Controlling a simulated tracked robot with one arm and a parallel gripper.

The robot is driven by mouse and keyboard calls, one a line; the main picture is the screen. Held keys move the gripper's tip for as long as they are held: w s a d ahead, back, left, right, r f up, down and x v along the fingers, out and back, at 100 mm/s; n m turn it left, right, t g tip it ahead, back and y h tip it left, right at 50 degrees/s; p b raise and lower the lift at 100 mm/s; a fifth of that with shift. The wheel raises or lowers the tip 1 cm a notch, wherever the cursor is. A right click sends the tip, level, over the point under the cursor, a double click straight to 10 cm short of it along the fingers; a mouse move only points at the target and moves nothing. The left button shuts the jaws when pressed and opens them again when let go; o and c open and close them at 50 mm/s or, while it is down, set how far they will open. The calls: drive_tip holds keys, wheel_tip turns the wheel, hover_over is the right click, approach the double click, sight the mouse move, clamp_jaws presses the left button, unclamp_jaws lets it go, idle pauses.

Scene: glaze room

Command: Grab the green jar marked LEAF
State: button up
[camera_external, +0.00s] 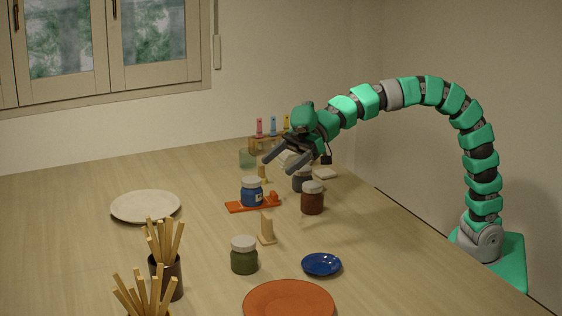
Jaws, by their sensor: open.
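The green jar (244,260) with a pale lid stands upright near the front middle of the table. Its label cannot be read from here. My gripper (276,164) is open and empty, in the air over the back part of the table. It is well behind the green jar and apart from it, with the fingers pointing left and down.
A small wooden stand (267,232) is just behind the green jar. A blue saucer (321,264) is to its right, and an orange plate (289,299) in front. Cups of wooden sticks (166,269) stand front left. A pale plate (146,206) lies left; the table around it is clear.

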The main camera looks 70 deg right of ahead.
sight(246, 239)
drive_tip(key=a+f+n+g+p, duration=0.1)
drive_tip(key=a+f, duration=0.2)
drive_tip(key=a, duration=0.3)
drive_tip(key=a+f+n+g+y+p, duration=0.1)
drive_tip(key=a+f, duration=0.2)
drive_tip(key=a, duration=0.4)
drive_tip(key=a+f+g+p, duration=0.1)
drive_tip(key=a+f, duration=0.3)
drive_tip(key=a, duration=0.3)
drive_tip(key=shift+s+a+f+n, duration=0.1)
drive_tip(key=shift+s+a+n, duration=0.1)
drive_tip(key=shift+s+n, duration=0.15)
drive_tip(key=shift+y, duration=0.3)
drive_tip(key=shift+w+r+p+x, duration=0.15)
drive_tip(key=shift+p+x, duration=0.15)
drive_tip(key=shift+x, duration=1.05)
drive_tip(key=shift+w+r+p+x, duration=0.15)
drive_tip(key=shift+p+x, duration=0.15)
drive_tip(key=shift+x, duration=1)
drive_tip(key=shift+a, duration=0.1)
drive_tip(key=c, duration=1.3)
